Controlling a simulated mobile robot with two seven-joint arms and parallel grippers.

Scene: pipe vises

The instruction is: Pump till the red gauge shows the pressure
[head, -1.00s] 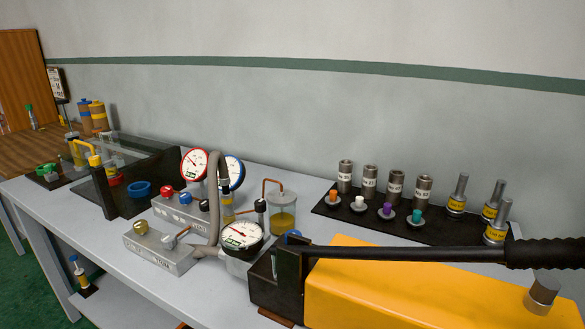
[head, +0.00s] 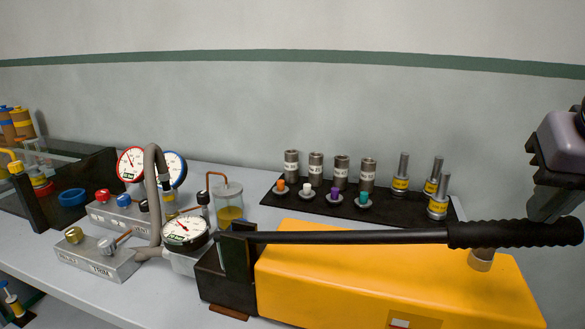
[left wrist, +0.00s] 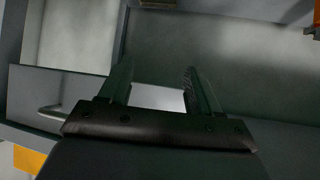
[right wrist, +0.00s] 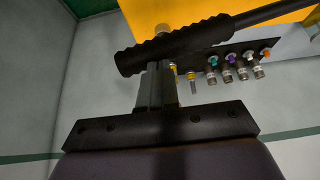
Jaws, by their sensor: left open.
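The red-rimmed gauge (head: 131,164) stands at the left in the head view, its needle tilted up and left; its numbers are too small to read. The orange pump (head: 400,275) sits at the front right. Its black lever (head: 350,237) lies nearly level and ends in a ribbed grip (head: 515,232). My right gripper (head: 550,208) is at this grip near its end. In the right wrist view my right gripper (right wrist: 157,68) has its fingers together at the edge of the ribbed grip, not around it. My left gripper (left wrist: 160,75) is open and empty, away from the pump.
A blue-rimmed gauge (head: 176,168), a black-rimmed gauge (head: 185,232), a grey hose (head: 153,190) and a TRIM valve block (head: 98,258) stand left of the pump. A black mat (head: 265,197) with fittings lies behind it.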

